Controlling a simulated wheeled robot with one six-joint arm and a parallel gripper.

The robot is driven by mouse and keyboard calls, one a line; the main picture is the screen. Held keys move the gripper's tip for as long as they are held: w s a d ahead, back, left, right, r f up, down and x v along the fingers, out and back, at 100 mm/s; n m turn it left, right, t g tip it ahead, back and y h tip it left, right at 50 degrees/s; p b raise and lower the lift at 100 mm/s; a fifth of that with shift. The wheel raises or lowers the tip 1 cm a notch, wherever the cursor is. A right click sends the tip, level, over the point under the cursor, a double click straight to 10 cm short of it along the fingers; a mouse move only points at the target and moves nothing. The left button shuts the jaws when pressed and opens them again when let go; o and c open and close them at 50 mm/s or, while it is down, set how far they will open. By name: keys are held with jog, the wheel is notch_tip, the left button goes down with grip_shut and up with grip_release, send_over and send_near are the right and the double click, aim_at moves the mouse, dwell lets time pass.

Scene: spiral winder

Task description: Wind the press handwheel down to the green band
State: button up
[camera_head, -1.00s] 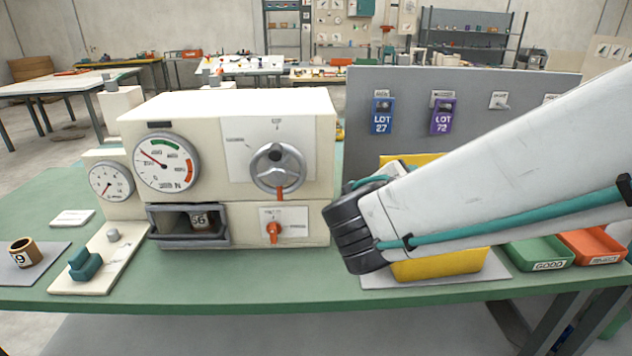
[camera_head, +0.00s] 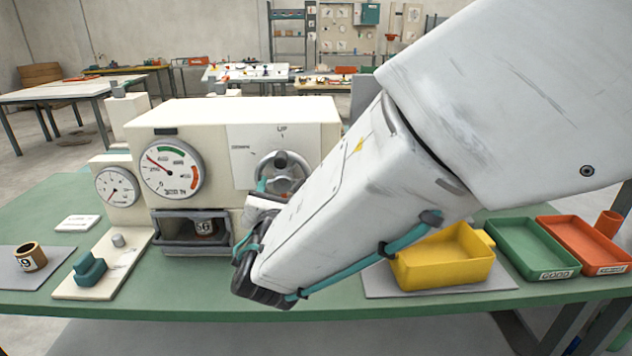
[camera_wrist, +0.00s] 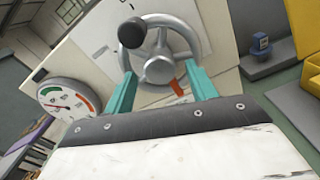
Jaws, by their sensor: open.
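The press (camera_head: 230,115) is a cream box with a silver handwheel (camera_head: 265,168) on its front, partly hidden by my arm. The wrist view shows the handwheel (camera_wrist: 203,42) with a dark knob (camera_wrist: 132,32) and an orange tab (camera_wrist: 178,88) near its lower rim. The large gauge (camera_head: 170,183) has a green band at the top and a red one at right; its red needle points up-left, short of the green. My gripper (camera_wrist: 160,72) is open, teal fingers before the wheel's lower part, one each side of the hub; contact is unclear.
Below the gauge is a recess (camera_head: 163,232) holding a numbered part. A smaller gauge (camera_head: 117,187) stands left. A yellow bin (camera_head: 440,272), green tray (camera_head: 530,250) and orange tray (camera_head: 585,245) lie right. The green bench (camera_head: 130,312) is clear along its front edge.

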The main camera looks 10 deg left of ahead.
jog(key=shift+w, duration=0.15)
jog(key=c, duration=1)
jog(key=shift+m, duration=0.4)
jog(key=shift+m, duration=2.5)
jog(key=o, duration=1)
